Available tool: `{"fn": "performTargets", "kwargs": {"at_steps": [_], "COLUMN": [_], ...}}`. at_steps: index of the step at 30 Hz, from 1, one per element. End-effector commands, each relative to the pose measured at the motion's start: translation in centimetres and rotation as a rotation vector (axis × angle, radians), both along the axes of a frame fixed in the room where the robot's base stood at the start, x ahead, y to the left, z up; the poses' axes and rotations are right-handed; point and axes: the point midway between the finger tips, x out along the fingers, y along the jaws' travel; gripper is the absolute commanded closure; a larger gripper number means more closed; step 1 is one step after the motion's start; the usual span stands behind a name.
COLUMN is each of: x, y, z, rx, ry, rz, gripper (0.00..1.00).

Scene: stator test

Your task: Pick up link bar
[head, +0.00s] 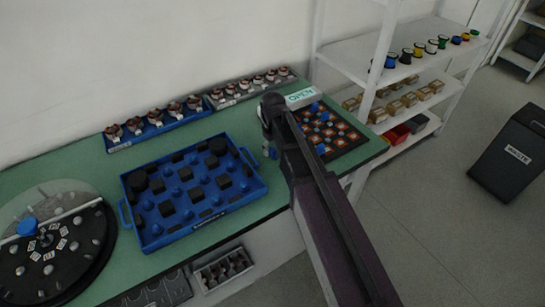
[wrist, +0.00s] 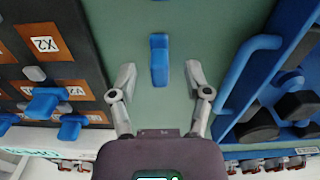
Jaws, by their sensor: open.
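A blue link bar (wrist: 159,60) lies on the green table top, lengthwise between my fingers in the wrist view. My gripper (wrist: 160,76) is open and empty, with one finger on each side of the bar and a gap on both sides. The height of the fingertips above the bar cannot be told. In the head view my gripper (head: 270,149) hangs below my dark arm, between the blue tray and the dark board. The bar is hard to make out there.
The blue tray (head: 146,242) with black and blue parts stands to the left in the head view. A dark board (head: 349,146) with orange squares and blue pieces lies to the right. Racks of copper-coloured parts (head: 155,131) line the wall; a turntable (head: 88,262) is far left.

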Motion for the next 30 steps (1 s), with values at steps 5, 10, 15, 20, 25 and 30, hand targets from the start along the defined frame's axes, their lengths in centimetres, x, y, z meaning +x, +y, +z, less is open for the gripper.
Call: {"fn": "performTargets", "kwargs": {"at_steps": [5, 10, 15, 20, 25, 30], "x": [0.01, 0.02, 0.00, 0.01, 0.01, 0.00], "y": [0.01, 0.01, 0.01, 0.01, 0.01, 0.00], "z": [-0.77, -0.73, -0.72, -0.72, -0.72, -0.72], "rx": [0.000, 0.000, 0.000, 0.000, 0.000, 0.000], "ry": [0.000, 0.000, 0.000, 0.000, 0.000, 0.000], "rz": [0.000, 0.000, 0.000, 0.000, 0.000, 0.000], "gripper": [0.37, 0.37, 0.37, 0.37, 0.55, 1.00]}}
